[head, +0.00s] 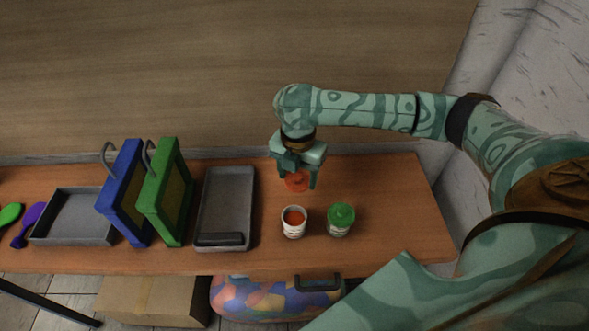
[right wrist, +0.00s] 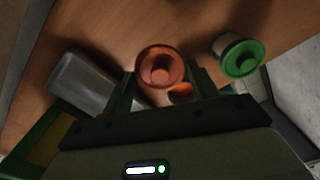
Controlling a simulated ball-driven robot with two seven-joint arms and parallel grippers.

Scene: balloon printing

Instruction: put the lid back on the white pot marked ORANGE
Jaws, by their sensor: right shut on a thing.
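My right gripper (head: 297,178) is shut on the orange lid (head: 297,184), held above the table behind the white pot. In the right wrist view the orange lid (right wrist: 160,66) with its round knob sits between the fingertips. The white pot (head: 293,229) stands upright and open on the table, with orange paint showing inside; its label is too small to read. The lid is apart from the pot. In the right wrist view only the orange paint (right wrist: 181,92) of the pot shows clearly, partly hidden by the gripper and lid. My left gripper is not in view.
A white pot with a green lid (head: 341,217) stands close right of the open pot. A grey tray (head: 228,185) lies to the left, then green (head: 167,190) and blue (head: 124,190) frames and another tray (head: 82,210). The table's right end (head: 400,200) is clear.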

